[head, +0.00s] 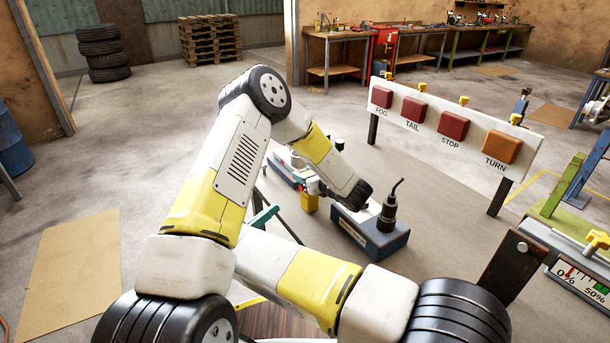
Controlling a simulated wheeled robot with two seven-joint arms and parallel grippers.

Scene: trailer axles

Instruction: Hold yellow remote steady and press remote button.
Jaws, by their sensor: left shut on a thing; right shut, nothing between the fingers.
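The yellow remote (309,203) is a small yellow block near the picture's middle, partly covered by my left arm. My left gripper (313,187) is at its top and shut on it. Its fingers are small and mostly hidden behind the wrist. My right arm crosses low from the right and passes behind my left arm. A green piece that seems to belong to my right gripper (264,215) shows lower left of the remote, apart from it. That gripper is shut and empty, and mostly hidden. The button on the remote is too small to tell.
A dark box with a black upright plug-like part (373,232) stands right of the remote. A white board (455,127) carries red and orange lamps labelled FOG, TAIL, STOP and TURN. A gauge (585,280) is at the right edge. Workbenches line the back.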

